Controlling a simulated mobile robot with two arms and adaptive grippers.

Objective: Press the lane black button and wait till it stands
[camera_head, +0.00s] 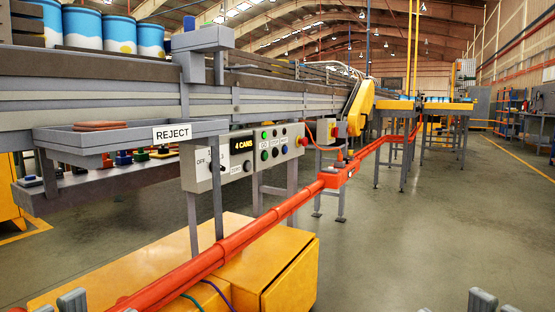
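The grey control panel (213,178) stands under the conveyor at the left centre. A dark round button (247,166) sits under the display above a small label. More small buttons, green (265,135) and dark, are to its right; their labels are too small to read surely. My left gripper (103,309) and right gripper (453,309) show only fingertips at the bottom edge. Both look open and empty, well apart from the panel.
An orange-red rail (235,241) runs diagonally in front of the panel, above a yellow box (283,272). A grey REJECT tray (110,141) juts out at left. Blue-and-white cans (115,34) stand on the conveyor. The floor at right is clear.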

